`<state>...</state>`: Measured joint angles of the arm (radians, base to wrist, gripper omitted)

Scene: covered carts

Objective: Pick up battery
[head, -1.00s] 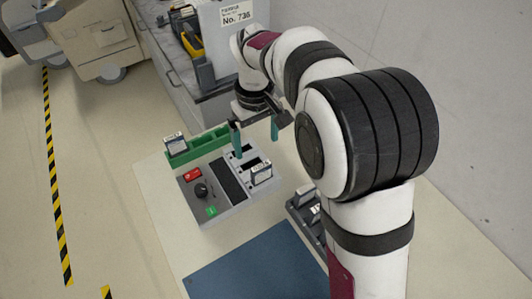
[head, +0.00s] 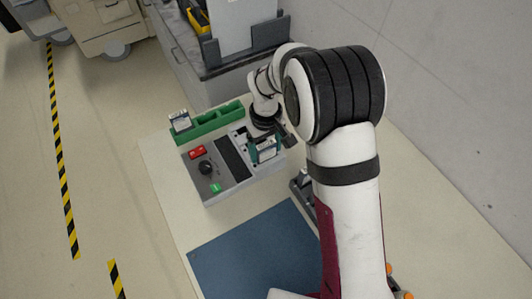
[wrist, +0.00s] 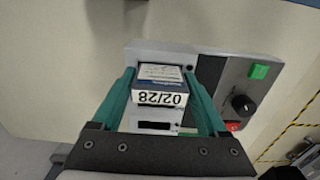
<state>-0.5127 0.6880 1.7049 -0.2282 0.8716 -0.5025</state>
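A battery (head: 267,150) with a white label stands in a slot of the grey charger unit (head: 222,188). In the wrist view the battery (wrist: 160,80) shows the marking 02/28 and lies between my two teal fingers. My gripper (head: 265,156) is lowered over it, with one finger on each side. In the wrist view my gripper (wrist: 160,74) is open, with narrow gaps between the fingers and the battery. An empty slot (wrist: 156,126) lies beside it. The battery's lower part is hidden in the slot.
A green rack (head: 208,126) behind the unit holds another battery (head: 180,122) at its left end. The unit has a red button, a black knob and a green button. A blue mat (head: 255,250) lies in front. A dark holder, partly hidden by my arm, stands to the right.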

